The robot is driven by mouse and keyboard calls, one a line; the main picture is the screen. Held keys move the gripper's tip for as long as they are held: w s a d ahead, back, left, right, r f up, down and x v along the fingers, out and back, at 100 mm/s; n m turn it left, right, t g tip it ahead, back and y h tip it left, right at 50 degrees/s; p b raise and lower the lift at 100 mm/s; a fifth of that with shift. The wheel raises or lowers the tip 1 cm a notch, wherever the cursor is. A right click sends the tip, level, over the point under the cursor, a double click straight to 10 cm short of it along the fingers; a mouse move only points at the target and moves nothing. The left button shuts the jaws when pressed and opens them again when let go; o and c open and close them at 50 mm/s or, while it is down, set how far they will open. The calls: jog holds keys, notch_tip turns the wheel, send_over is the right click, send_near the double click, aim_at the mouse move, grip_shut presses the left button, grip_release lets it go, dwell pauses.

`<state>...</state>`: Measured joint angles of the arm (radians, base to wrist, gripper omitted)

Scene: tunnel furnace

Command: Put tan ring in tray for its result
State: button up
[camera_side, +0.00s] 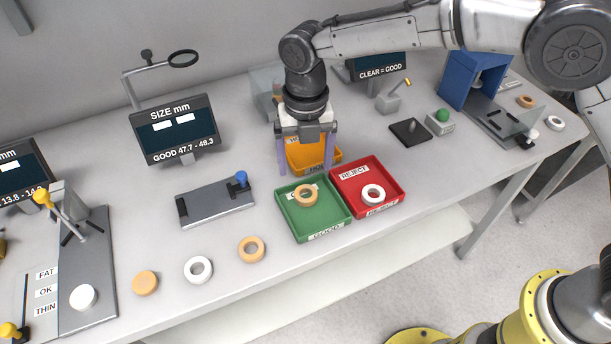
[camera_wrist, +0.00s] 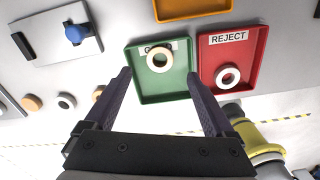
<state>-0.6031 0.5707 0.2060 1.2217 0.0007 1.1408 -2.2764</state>
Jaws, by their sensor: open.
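A tan ring (camera_side: 305,203) lies flat in the green GOOD tray (camera_side: 327,213), partly over the tray's inner label. In the wrist view the ring (camera_wrist: 160,68) lies on the green tray (camera_wrist: 178,87) between and beyond my fingertips. My gripper (camera_side: 305,168) is open and empty above the back of the green tray, with its fingers pointing down and apart from the ring. The red REJECT tray (camera_side: 348,189) stands right of the green one and holds a white ring (camera_side: 373,202). The orange tray (camera_side: 328,163) behind is partly hidden by my gripper.
Another tan ring (camera_side: 251,258), a white ring (camera_side: 198,280) and a tan disc (camera_side: 145,283) lie along the front table edge. A grey fixture with a blue knob (camera_side: 240,178) and the size display (camera_side: 176,133) stand left. A blue gauge (camera_side: 465,75) stands at the right.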

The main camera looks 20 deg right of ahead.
notch_tip(320, 180, up, 5)
jog(key=shift+f, duration=0.1)
jog(key=shift+d, duration=0.1)
jog(key=s+d+r+m+t, duration=0.1)
jog(key=s+d+r+m, duration=0.45)
jog(key=d+m, duration=0.4)
jog(key=s+d+r+m+t, duration=0.2)
jog(key=s+d+r+m, duration=0.35)
jog(key=d+m, duration=0.4)
jog(key=s+d+f+m+t, duration=0.1)
jog(key=s+d+f+m, duration=0.1)
jog(key=s+d+m, duration=0.3)
jog(key=s+d+f+m+t, duration=0.1)
jog(key=s+d+f+m, duration=0.1)
jog(key=s+d+m, duration=0.3)
jog(key=s+m, duration=0.4)
jog(key=s, duration=0.2)
jog(key=shift+d+t, duration=0.3)
jog(key=shift+d, duration=0.05)
